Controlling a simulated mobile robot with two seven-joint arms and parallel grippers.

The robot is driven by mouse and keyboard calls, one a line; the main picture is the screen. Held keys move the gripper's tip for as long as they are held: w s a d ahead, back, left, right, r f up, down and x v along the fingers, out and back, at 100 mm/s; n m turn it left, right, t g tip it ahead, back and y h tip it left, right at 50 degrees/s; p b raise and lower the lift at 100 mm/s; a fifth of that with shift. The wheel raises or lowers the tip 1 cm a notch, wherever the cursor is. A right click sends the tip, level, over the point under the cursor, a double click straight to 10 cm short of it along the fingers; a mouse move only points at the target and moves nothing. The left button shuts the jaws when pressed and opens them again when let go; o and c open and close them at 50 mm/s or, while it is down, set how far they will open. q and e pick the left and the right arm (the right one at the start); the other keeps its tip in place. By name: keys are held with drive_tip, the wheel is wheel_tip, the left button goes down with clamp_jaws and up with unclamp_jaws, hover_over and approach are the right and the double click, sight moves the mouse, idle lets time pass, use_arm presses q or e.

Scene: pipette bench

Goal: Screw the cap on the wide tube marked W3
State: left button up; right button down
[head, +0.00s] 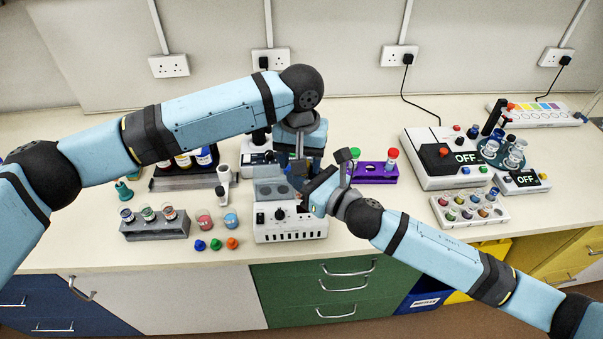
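A grey rack (156,230) on the left of the bench holds several wide tubes, among them a left one (127,215), a middle one (148,213) and a right one (169,211). Their markings are too small to read, so I cannot tell which is W3. Loose blue (199,245), green (215,244) and orange (232,243) caps lie on the bench in front. My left gripper (298,172) points down behind the white device at the centre. My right gripper (306,200) is close by, over that device's right side. The fingers of both are mostly hidden, and I see no clear grasp.
The white device (290,230) with a knob stands under my grippers. Pink (204,219) and blue (231,218) containers stand right of the grey rack. A purple rack (376,173), a white instrument (443,158) and a white tube rack (468,209) are to the right.

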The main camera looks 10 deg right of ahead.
use_arm(q)
drive_tip(key=shift+r, duration=2.35)
drive_tip(key=shift+c, duration=0.2)
wheel_tip(320, 180, up, 2)
drive_tip(key=n, duration=0.4)
drive_tip(key=shift+s+d+n, duration=0.1)
drive_tip(key=shift+d+n, duration=0.05)
drive_tip(key=shift+n, duration=0.25)
drive_tip(key=r+n, duration=0.1)
drive_tip(key=n, duration=0.2)
drive_tip(key=shift+r, duration=0.2)
drive_tip(key=shift+f, duration=4.05)
